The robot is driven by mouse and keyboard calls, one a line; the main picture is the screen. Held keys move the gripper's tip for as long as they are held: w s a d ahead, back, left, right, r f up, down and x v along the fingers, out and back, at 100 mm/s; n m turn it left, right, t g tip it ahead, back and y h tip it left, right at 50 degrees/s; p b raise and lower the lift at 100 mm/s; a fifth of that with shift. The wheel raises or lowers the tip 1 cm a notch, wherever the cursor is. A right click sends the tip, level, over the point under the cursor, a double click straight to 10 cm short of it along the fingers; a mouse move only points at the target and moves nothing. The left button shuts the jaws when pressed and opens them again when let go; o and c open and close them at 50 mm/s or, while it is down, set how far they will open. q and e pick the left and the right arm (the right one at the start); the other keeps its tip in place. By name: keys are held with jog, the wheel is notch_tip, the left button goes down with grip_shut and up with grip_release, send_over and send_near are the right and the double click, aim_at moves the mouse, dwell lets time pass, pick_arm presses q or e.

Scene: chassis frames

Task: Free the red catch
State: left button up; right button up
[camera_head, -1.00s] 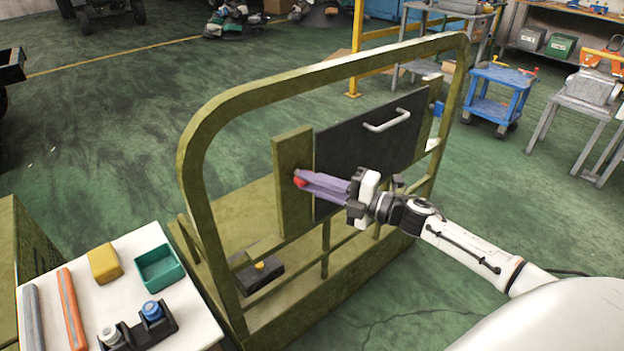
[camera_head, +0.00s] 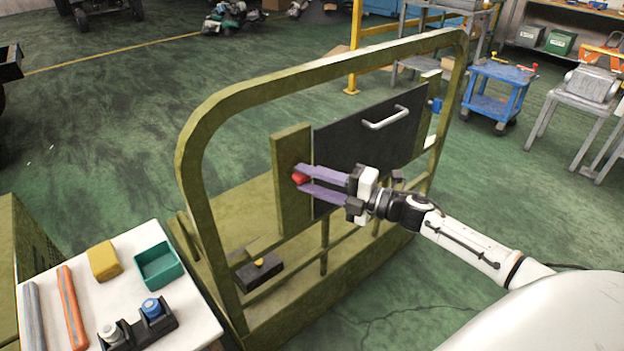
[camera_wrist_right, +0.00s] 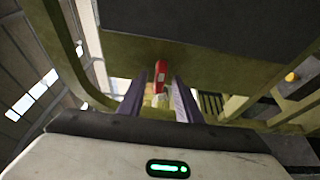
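The red catch (camera_head: 300,177) is a small red piece on the olive upright plate (camera_head: 293,215) left of the black panel (camera_head: 345,150). My right gripper (camera_head: 303,178) comes from the right, with its purple fingers spread apart around the catch. In the right wrist view the red catch (camera_wrist_right: 161,75) shows between the fingertips of the gripper (camera_wrist_right: 160,90), with a gap on each side. The panel has a white handle (camera_head: 386,119) near its upper right. A blue piece (camera_head: 437,106) shows at the panel's right side. My left gripper is not in view.
An olive tubular frame (camera_head: 190,165) stands around the panel. A white table (camera_head: 205,318) at lower left holds a teal bin (camera_head: 158,264), a yellow block (camera_head: 104,261) and other small items. A blue cart (camera_head: 492,105) stands at the far right.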

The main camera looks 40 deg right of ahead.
jog(key=shift+s, duration=0.1)
jog(key=v, duration=1)
jog(key=shift+b, duration=0.3)
